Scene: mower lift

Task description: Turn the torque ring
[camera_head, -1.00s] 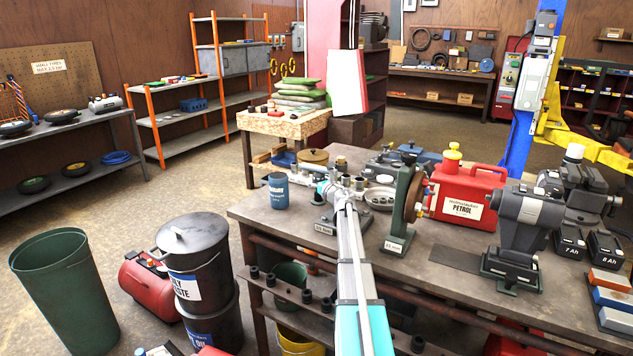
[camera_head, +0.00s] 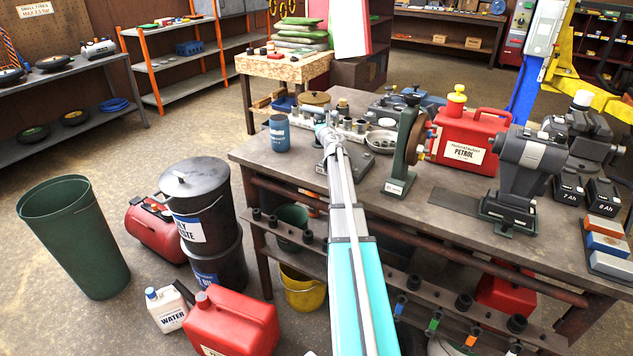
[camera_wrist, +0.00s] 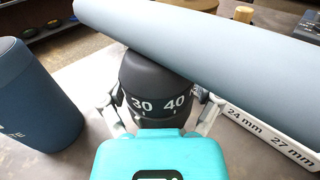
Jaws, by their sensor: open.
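The torque ring (camera_wrist: 156,102) is a black, ridged collar with white numbers 30 and 40, in the middle of the wrist view. My gripper (camera_wrist: 160,112) is open, with one pale finger on each side of the ring. I cannot tell whether the fingers touch it. Below the ring its lower part is hidden by my teal gripper body. In the head view my gripper (camera_head: 326,136) is at the bench's near left part, and the ring cannot be made out there behind my arm.
A blue canister (camera_head: 279,133) stands close to the left of my gripper. A white rail marked 24 mm and 27 mm (camera_wrist: 272,140) lies to the right. A pale grey-blue cylinder (camera_wrist: 200,45) crosses the top of the wrist view. A red petrol can (camera_head: 466,140) stands farther right.

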